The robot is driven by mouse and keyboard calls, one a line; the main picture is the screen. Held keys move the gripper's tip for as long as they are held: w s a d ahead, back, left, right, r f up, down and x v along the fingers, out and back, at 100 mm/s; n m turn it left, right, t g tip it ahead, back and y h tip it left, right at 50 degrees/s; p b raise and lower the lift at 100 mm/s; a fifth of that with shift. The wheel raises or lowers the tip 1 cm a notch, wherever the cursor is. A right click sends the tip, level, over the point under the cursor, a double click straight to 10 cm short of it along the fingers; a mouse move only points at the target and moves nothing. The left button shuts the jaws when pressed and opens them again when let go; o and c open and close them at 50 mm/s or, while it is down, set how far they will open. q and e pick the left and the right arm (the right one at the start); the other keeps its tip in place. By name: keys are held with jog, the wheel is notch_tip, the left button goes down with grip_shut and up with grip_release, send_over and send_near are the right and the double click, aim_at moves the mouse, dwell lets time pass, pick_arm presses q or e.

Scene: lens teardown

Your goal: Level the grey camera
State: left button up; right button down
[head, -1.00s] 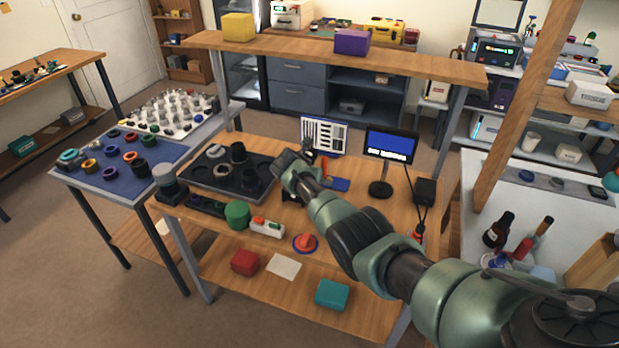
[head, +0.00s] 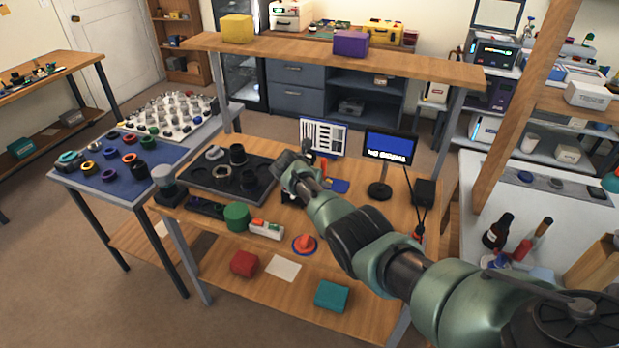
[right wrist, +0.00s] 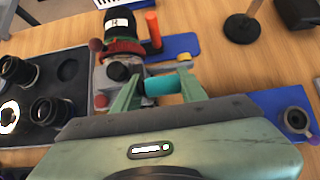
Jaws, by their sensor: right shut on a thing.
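In the right wrist view my right gripper (right wrist: 158,82) is shut on a teal cylindrical handle (right wrist: 162,87), one finger at each end of it. Just left of the handle is a grey body with a black round knob (right wrist: 118,71), which appears to be the grey camera (right wrist: 104,76). A black cylinder with a white label (right wrist: 118,22) and a red and green ring stand behind it. I cannot tell its tilt. In the head view my right arm (head: 345,225) reaches over the bench and mostly hides the camera and fingers. My left gripper is not in view.
A black tray (head: 197,184) with lens parts lies left of the arm. A monitor (head: 390,147) showing "NO SIGNAL" and a striped chart (head: 323,134) stand behind. A green cylinder (head: 236,216) and a red-orange knob on a blue disc (head: 304,243) sit near the front edge.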

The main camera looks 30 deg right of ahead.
jog(key=shift+s+d, duration=0.15)
jog(key=shift+d, duration=0.25)
jog(key=c, duration=1)
grip_release()
jog(key=shift+o, duration=0.2)
jog(key=shift+d, duration=0.2)
jog(key=shift+a, duration=0.3)
jog(key=shift+r, duration=0.1)
jog(key=shift+a+r, duration=0.15)
jog(key=p+v, duration=0.2)
jog(key=v, duration=0.5)
jog(key=shift+s, duration=0.15)
jog(key=shift+a, duration=0.1)
